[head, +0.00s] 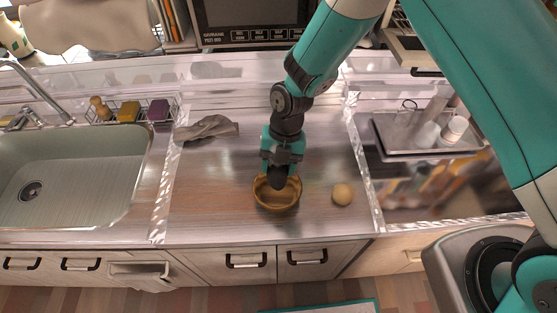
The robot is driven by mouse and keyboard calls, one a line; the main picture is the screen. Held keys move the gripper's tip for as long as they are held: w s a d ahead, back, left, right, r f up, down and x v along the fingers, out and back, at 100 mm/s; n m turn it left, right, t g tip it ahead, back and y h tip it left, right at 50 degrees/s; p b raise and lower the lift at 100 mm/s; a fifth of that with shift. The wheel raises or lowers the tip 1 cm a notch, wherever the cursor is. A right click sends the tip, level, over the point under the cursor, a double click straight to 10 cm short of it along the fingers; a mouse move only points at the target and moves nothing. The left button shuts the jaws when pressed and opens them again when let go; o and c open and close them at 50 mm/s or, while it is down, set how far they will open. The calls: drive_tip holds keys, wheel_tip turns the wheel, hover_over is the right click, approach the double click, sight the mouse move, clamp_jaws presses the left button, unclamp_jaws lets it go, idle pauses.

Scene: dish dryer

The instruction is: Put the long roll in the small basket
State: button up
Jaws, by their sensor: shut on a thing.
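The small basket (277,206) is a round, yellow-brown bowl on the wooden counter, left of a round, pale roll. My gripper (277,180) points down at the basket's far part, with its dark end over the opening. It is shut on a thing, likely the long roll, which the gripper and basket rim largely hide. I see no long roll lying elsewhere on the counter. I cannot tell whether the held thing touches the basket's inside.
The round roll (342,194) lies right of the basket. A grey cloth (207,128) lies behind left. The sink (75,175) is at the left; a tray with cups (425,134) is at the right. The counter left of the basket is clear.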

drive_tip(key=b, duration=0.4)
hover_over(278, 194)
drive_tip(key=shift+f, duration=3.65)
drive_tip(key=o, duration=1)
wheel_tip(278, 194, up, 7)
drive_tip(key=p, duration=0.4)
drive_tip(key=shift+r, duration=0.1)
